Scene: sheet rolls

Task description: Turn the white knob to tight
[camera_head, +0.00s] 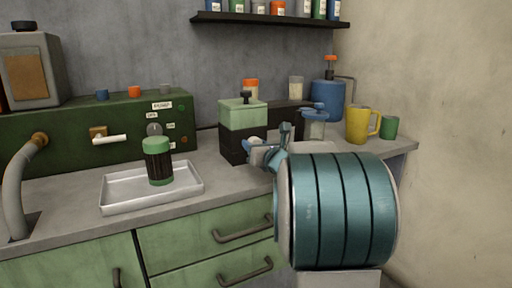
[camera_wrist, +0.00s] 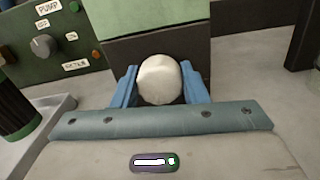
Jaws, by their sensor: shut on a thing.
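The white knob (camera_wrist: 160,80) sits on the front of a green and dark box (camera_wrist: 145,22) in the wrist view. In the head view the box (camera_head: 243,115) stands on the counter, and part of the knob (camera_head: 253,142) shows beside my gripper. My gripper (camera_wrist: 160,88) has its two blue fingers on either side of the knob, shut on it. In the head view my arm hides part of the counter to the right of the box. No tight mark can be read on the box.
A metal tray (camera_head: 117,193) with a green-capped dark jar (camera_head: 158,165) lies left of the box. A green control panel (camera_head: 68,140) stands behind the tray. A yellow mug (camera_head: 357,125) and a green cup (camera_head: 389,127) stand at the right.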

